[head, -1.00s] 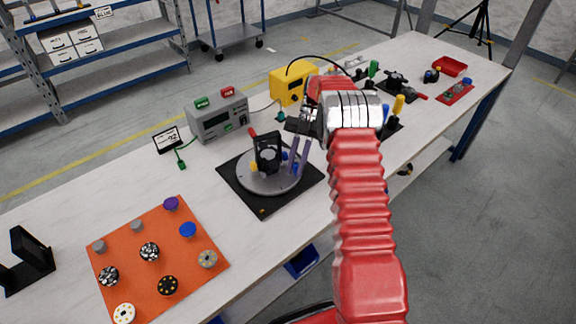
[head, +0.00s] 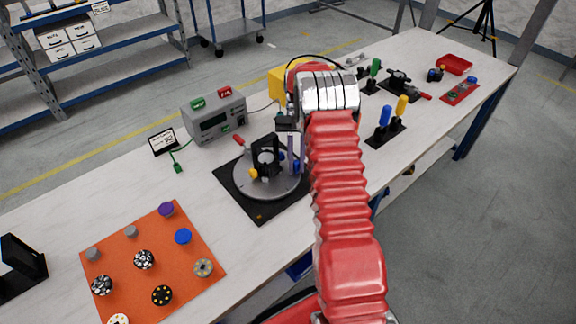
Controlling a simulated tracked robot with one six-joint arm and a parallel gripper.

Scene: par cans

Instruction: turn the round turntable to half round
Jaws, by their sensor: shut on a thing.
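The round grey turntable (head: 268,190) sits on a black square base (head: 259,211) on the bench. It carries a black upright bracket (head: 265,155), a yellow knob (head: 253,174) and a blue peg (head: 297,167) near its right side. A red-tipped handle (head: 239,138) shows at the far left of the turntable. My gripper (head: 296,160) reaches down with two pale purple fingers at the right side of the turntable. It is shut on the blue peg, which shows only partly between the fingers. My arm covers the right edge of the turntable and base.
A grey meter box (head: 214,120) and a small sign (head: 163,142) stand behind. An orange mat (head: 215,268) with several round parts lies at front left.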

